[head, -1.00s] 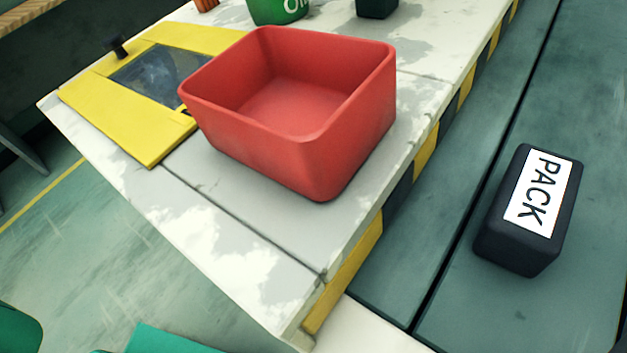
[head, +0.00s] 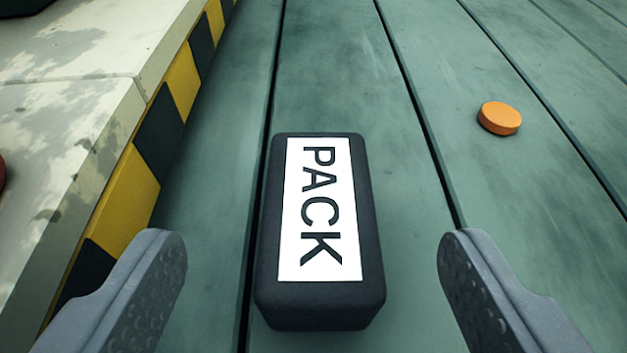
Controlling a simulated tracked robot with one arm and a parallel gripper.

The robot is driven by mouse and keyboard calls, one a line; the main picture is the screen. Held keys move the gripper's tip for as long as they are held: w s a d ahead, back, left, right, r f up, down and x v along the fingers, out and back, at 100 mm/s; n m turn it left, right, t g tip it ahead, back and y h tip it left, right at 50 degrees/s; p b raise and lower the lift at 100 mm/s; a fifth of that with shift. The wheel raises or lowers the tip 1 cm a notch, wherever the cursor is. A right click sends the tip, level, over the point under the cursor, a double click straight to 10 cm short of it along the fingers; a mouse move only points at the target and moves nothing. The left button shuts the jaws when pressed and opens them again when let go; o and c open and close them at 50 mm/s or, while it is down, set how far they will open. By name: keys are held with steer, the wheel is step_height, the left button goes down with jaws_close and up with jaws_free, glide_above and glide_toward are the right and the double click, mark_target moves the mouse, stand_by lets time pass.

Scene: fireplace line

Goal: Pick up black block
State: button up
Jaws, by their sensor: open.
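The black block (head: 320,305) lies on the green slatted surface in the middle of the head view. Its top carries a white label reading "PACK". My gripper (head: 312,265) is open, with one grey finger at the lower left and the other at the lower right. The block appears between the two fingers in the picture, with a gap on each side. No contact with the block shows.
A raised pale ledge (head: 75,110) with a yellow and black striped edge runs along the left. A small orange disc (head: 499,118) lies on the green slats (head: 420,45) at the right. A sliver of something red shows at the left edge. The slats around the block are clear.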

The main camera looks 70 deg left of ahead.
mark_target(316, 198)
steer(key=shift+f+b+x, duration=0.2)
steer(key=shift+b+x, duration=0.4)
steer(key=shift+x, duration=0.85)
steer(key=shift+f+b+x, duration=0.2)
steer(key=shift+b+x, duration=0.4)
steer(key=shift+x, duration=0.85)
steer(key=shift+d, duration=0.2)
steer(key=c, duration=1.1)
